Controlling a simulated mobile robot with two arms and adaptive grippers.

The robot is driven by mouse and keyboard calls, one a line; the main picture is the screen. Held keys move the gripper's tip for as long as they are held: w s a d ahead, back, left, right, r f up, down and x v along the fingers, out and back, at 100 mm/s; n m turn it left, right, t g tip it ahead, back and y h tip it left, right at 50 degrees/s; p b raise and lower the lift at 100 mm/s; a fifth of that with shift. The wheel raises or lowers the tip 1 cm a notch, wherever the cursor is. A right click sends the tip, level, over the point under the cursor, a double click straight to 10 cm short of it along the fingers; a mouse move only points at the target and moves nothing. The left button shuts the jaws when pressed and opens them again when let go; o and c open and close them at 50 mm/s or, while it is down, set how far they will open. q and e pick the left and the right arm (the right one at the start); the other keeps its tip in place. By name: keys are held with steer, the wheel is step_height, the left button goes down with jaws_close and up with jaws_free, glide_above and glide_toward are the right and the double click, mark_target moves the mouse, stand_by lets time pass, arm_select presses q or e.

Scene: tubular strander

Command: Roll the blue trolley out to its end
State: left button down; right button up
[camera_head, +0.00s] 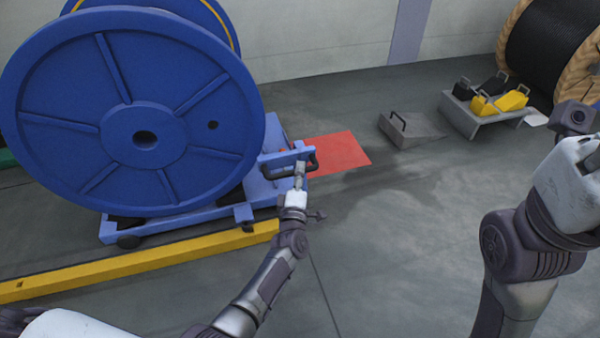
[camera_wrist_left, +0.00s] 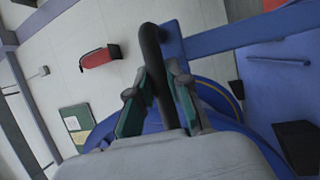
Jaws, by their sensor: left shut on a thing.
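The blue trolley (camera_head: 185,222) carries a large blue reel (camera_head: 75,95) and stands at the left in the head view, near the end of a yellow rail. A black handle (camera_head: 313,160) sits on the trolley's right end. My left gripper (camera_head: 299,172) is at this handle. In the left wrist view, the fingers of my left gripper (camera_wrist_left: 160,95) are closed around the black handle bar (camera_wrist_left: 152,55). My right arm comes in at the right, and its gripper does not show clearly; I cannot see its fingers.
A yellow rail (camera_head: 150,262) runs along the floor in front of the trolley. A red floor patch (camera_head: 340,152) lies right of the trolley. A grey wedge (camera_head: 408,132) and a grey stand (camera_head: 482,115) with yellow and black wedges are farther right. The floor between is clear.

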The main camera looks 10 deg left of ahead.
arm_select(q)
steer(key=shift+a+f, duration=0.1)
steer(key=shift+a, duration=0.55)
steer(key=c, duration=1.2)
jaws_free()
steer(key=shift+a, duration=0.1)
steer(key=shift+o, duration=0.5)
steer(key=shift+d, duration=0.2)
steer(key=shift+s+d, duration=0.15)
steer(key=shift+s, duration=0.15)
steer(key=a+v, duration=0.1)
steer(key=v, duration=0.5)
steer(key=shift+s+d, duration=0.4)
steer(key=shift+d, duration=0.1)
